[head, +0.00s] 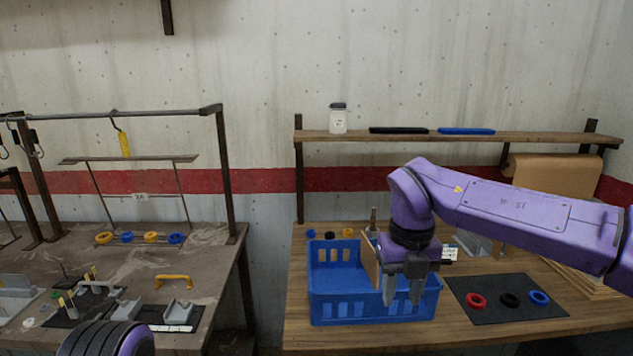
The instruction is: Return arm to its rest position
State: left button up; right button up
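My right arm, purple, comes in from the right edge. Its gripper (403,298) points down over the right part of a blue crate (345,314). The two grey fingers are apart and I see nothing between them. The gripper covers part of the crate's front and right side, so I cannot tell how far its tips are from the crate. A rounded purple and black part of my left arm (107,341) shows at the bottom left; its gripper is out of view.
A black mat (505,314) with a red, a black and a blue ring lies right of the crate. A wooden shelf (560,138) holds a jar (338,119) and two bars. The left table (215,262) carries a rack, several rings and a yellow handle (174,279). A gap separates the tables.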

jog(key=w+d+f+n+t+h, duration=0.4)
jog(key=w+f+n, duration=0.1)
jog(key=f, duration=0.2)
jog(key=s+d+f+n+t+h, duration=0.1)
jog(key=s+f+n+t, duration=0.1)
jog(key=f+n, duration=0.5)
jog(key=s+d+f+n+t, duration=0.15)
jog(key=f+n, duration=0.25)
jog(key=f, duration=0.7)
jog(key=s+d+f+n+y+b, duration=0.1)
jog(key=s+f+n+y, duration=0.1)
jog(key=s+f+n, duration=0.7)
jog(key=s+d+f+n+g, duration=0.2)
jog(key=s+d+f, duration=0.2)
jog(key=s, duration=0.7)
jog(key=s+d+f+n+g+b, duration=0.1)
jog(key=s+d+f, duration=0.3)
jog(key=s, duration=0.8)
notch_tip(320, 180, down, 2)
jog(key=shift+f+n+g, duration=0.25)
jog(key=shift+n+g, duration=0.15)
jog(key=shift+g, duration=0.25)
pick_arm(q)
notch_tip(320, 180, down, 2)
pick_arm(e)
jog(key=shift+a, duration=0.1)
grip_shut()
jog(key=shift+w, duration=0.1)
